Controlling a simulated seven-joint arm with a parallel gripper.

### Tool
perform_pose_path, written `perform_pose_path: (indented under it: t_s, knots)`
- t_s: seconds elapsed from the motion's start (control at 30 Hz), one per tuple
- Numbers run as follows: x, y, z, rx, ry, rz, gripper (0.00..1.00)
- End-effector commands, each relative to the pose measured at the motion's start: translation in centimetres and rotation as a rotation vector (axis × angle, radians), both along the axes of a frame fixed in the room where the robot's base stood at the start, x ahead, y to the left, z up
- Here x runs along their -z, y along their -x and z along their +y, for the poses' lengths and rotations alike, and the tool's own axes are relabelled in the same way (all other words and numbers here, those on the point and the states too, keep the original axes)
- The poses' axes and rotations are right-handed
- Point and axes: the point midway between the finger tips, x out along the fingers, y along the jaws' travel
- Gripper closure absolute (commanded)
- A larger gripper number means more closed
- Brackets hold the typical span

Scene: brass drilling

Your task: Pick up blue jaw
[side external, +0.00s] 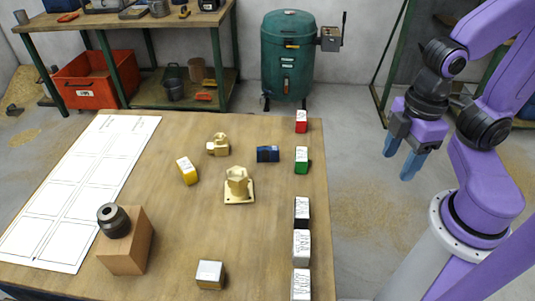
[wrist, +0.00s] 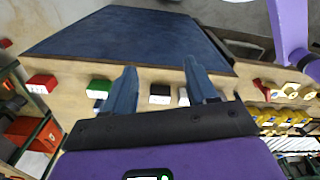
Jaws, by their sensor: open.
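The blue jaw (side external: 268,154) is a small dark blue block lying on the wooden table (side external: 150,170), right of the brass elbow fitting (side external: 217,146) and left of the green block (side external: 302,161). I cannot pick it out in the wrist view. My gripper (side external: 405,158) has two blue fingers and hangs in the air to the right of the table, well away from the blue jaw. It is open and empty. In the wrist view the fingers stand apart (wrist: 160,65), with the table's row of blocks beyond them.
Along the right edge stand a red block (side external: 301,121), a black block (side external: 301,212) and several pale ones. A yellow block (side external: 187,170) and a brass flanged fitting (side external: 238,187) stand near the middle. A brown box (side external: 124,245) bears a dark chuck (side external: 113,221). A marked white sheet (side external: 110,150) lies left.

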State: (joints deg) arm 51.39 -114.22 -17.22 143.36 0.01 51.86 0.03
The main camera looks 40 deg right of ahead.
Motion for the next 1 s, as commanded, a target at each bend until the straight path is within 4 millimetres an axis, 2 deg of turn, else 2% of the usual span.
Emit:
perform_pose_path:
  t_s: [0.17,0.3,0.5,0.8,1.0]
  knots:
    - [1.3,-2.7,1.4,0.038,-0.047,-0.057,0.43]
    - [3.2,-7.1,3.2,0.084,-0.13,-0.147,0.43]
    - [6.0,-13.2,4.8,0.128,-0.263,-0.275,0.43]
    - [9.5,-20.4,5.0,0.179,-0.488,-0.434,0.43]
    - [11.2,-23.6,4.1,0.226,-0.657,-0.522,0.43]
